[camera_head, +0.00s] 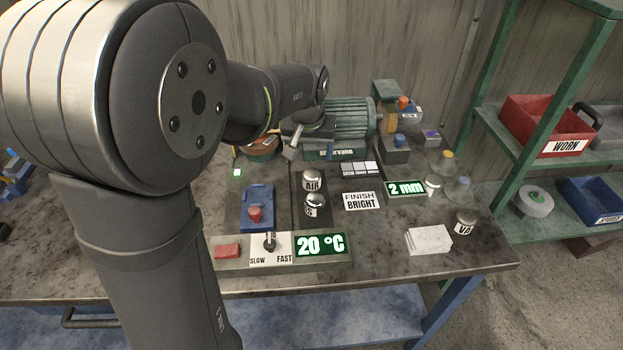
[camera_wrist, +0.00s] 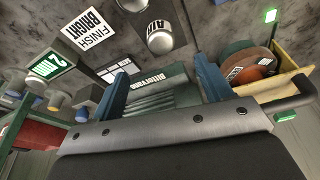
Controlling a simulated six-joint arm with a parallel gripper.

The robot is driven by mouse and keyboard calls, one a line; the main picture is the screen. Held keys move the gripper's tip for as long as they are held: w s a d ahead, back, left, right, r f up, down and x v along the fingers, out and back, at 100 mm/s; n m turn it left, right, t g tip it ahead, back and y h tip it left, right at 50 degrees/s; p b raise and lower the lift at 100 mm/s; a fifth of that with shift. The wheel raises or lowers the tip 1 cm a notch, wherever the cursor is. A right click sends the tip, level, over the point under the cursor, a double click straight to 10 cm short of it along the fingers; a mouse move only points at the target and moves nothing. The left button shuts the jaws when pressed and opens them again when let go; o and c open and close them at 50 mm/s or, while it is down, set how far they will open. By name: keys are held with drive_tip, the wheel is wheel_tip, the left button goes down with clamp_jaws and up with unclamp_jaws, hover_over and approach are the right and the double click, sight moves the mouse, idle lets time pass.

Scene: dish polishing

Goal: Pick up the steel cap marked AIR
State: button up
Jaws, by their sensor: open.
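The steel cap marked AIR (camera_head: 312,179) is domed and shiny with a white label band. It stands on a dark strip in the middle of the bench, with a second steel cap (camera_head: 315,201), its label partly readable as ending in S, just in front of it. In the wrist view the AIR cap (camera_wrist: 159,40) is at the top centre, beyond the fingertips, and the second cap (camera_wrist: 132,4) is cut off by the top edge. My gripper (camera_wrist: 162,72) is open with nothing between its blue fingers.
A green motor (camera_head: 350,118) stands behind. A blue box with a red button (camera_head: 255,212) is left of the caps. A FINISH BRIGHT sign (camera_head: 362,201) and a 2 mm display (camera_head: 406,188) are to the right.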

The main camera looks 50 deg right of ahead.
hover_over(312, 173)
drive_tip(key=s+a, duration=0.1)
drive_tip(key=a, duration=0.1)
wheel_tip(312, 173, down, 6)
drive_tip(key=shift+s+a+f, duration=0.1)
drive_tip(key=shift+s+f, duration=0.05)
drive_tip(key=shift+f, duration=0.1)
drive_tip(key=shift+w+d+x, duration=0.1)
drive_tip(key=shift+d+x, duration=0.1)
drive_tip(key=shift+x, duration=1.1)
drive_tip(key=shift+w+d+x, duration=0.15)
drive_tip(key=shift+x, duration=1.2)
drive_tip(key=shift+r, duration=0.15)
drive_tip(key=c, duration=1.2)
drive_tip(key=shift+r, duration=0.1)
